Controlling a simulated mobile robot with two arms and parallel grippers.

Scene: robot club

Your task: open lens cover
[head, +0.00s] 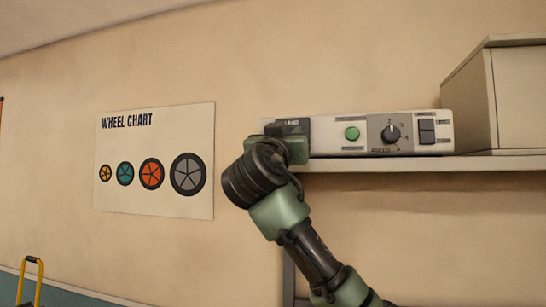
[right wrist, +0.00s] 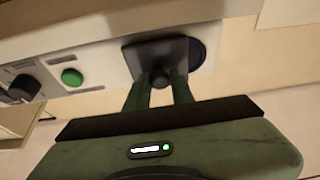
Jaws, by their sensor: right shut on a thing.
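The lens cover (right wrist: 150,60) is a dark square plate with a small knob (right wrist: 160,77), on the front of a pale control panel (head: 325,134). In the right wrist view, a dark round lens (right wrist: 198,52) shows partly beside the cover, which hides the rest of it. My right gripper (right wrist: 160,85) is shut on the knob, one green finger on each side. In the head view, my right gripper (head: 290,143) is at the panel's left end, and the arm hides part of that end. My left gripper is not in view.
The panel stands on a wall shelf (head: 400,165). Right of my gripper it carries a green button (head: 352,133), a black dial (head: 391,133) and a switch (head: 427,131). A large box (head: 510,95) stands at the right. A wheel chart (head: 155,160) hangs on the wall at left.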

